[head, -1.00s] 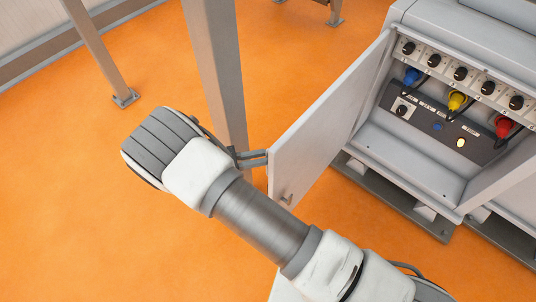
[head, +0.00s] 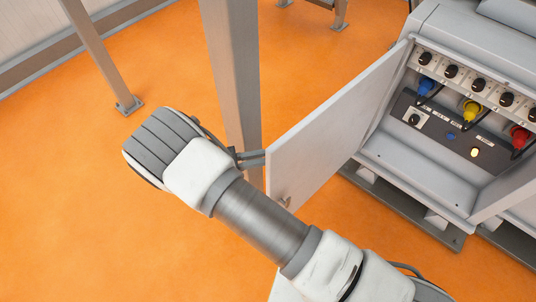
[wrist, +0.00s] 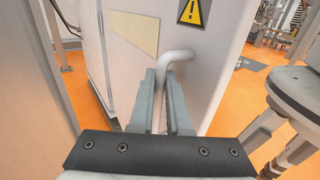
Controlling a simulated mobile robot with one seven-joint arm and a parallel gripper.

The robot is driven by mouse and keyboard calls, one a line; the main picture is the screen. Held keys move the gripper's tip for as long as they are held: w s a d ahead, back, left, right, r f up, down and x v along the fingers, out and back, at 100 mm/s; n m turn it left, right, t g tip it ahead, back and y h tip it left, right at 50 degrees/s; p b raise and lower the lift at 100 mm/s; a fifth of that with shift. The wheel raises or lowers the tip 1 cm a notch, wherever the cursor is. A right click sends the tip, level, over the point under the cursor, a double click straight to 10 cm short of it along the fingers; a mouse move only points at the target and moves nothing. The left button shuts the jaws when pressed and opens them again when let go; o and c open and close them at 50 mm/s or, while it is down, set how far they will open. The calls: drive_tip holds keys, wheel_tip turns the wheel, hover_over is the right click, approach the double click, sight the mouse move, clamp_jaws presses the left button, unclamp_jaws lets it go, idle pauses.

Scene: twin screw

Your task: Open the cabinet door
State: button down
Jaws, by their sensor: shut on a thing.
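The cabinet door (head: 335,125) stands swung wide open on the left side of the cabinet (head: 425,190), and the inside of the cabinet shows. My gripper (head: 258,158) is at the outer face of the door near its free edge. In the wrist view the door (wrist: 205,60) fills the middle, with a yellow warning label and a beige plate. My gripper (wrist: 163,100) is shut on the bent grey door handle (wrist: 178,58) there. In the head view the handle's grasped part is hidden behind the door; a small latch (head: 285,202) shows on the inner face.
Inside the cabinet are black knobs and blue, yellow (head: 472,110) and red plugs with cables. A metal post (head: 235,80) stands close behind my gripper. Another post (head: 95,50) stands farther left. Orange floor (head: 60,220) is clear at the left.

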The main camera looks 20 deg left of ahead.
idle(0.3)
drive_tip(key=c, duration=1.2)
unclamp_jaws()
drive_tip(key=shift+o, duration=0.2)
drive_tip(key=v, duration=1.7)
drive_tip(key=shift+s+a, duration=0.15)
drive_tip(key=shift+s, duration=0.05)
drive_tip(key=shift+s, duration=0.1)
